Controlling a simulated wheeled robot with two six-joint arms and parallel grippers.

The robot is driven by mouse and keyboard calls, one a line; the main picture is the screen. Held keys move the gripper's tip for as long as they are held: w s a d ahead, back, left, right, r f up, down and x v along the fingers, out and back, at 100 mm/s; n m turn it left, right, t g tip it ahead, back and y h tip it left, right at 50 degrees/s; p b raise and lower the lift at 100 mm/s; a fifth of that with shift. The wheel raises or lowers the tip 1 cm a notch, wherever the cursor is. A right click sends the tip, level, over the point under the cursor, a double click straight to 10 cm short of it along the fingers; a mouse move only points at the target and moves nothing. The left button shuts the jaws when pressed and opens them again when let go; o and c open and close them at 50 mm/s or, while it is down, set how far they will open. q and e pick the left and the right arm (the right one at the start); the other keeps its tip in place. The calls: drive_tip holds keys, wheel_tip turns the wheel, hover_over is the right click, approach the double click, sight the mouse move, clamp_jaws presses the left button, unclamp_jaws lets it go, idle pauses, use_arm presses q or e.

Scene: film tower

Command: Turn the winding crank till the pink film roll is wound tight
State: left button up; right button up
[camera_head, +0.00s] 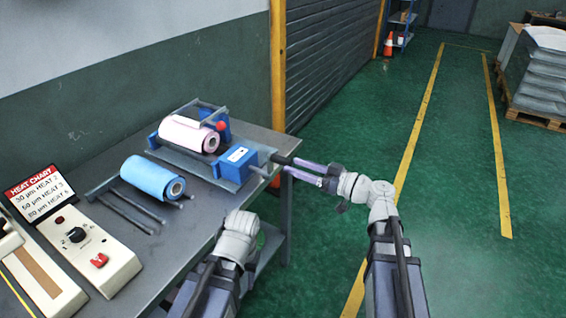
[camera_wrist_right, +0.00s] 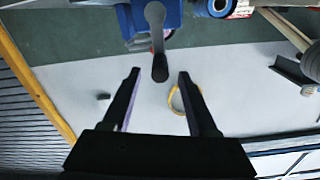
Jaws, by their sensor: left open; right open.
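The pink film roll (camera_head: 187,135) lies on a winder at the back of the bench, its outer layer looking smooth; I cannot tell how tight it is. A blue box (camera_head: 236,162) with a white label sits at its near right. In the right wrist view the grey crank arm (camera_wrist_right: 155,14) hangs from blue housing, with a black handle (camera_wrist_right: 159,62). My right gripper (camera_wrist_right: 160,73) is open; the handle's end appears between its fingertips, not visibly gripped. The right gripper also shows in the head view (camera_head: 274,165). My left wrist is at the bench's front edge; its fingers are hidden.
A blue film roll (camera_head: 152,179) lies on a rod stand nearer on the bench (camera_head: 185,238). A heat chart (camera_head: 38,188) and a control box with a dial (camera_head: 85,245) stand at left. Green floor is clear to the right; a loaded pallet (camera_head: 535,117) stands far right.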

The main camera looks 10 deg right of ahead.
sight(291, 165)
drive_tip(key=shift+x, duration=2.5)
drive_tip(key=shift+c, duration=0.2)
clamp_jaws()
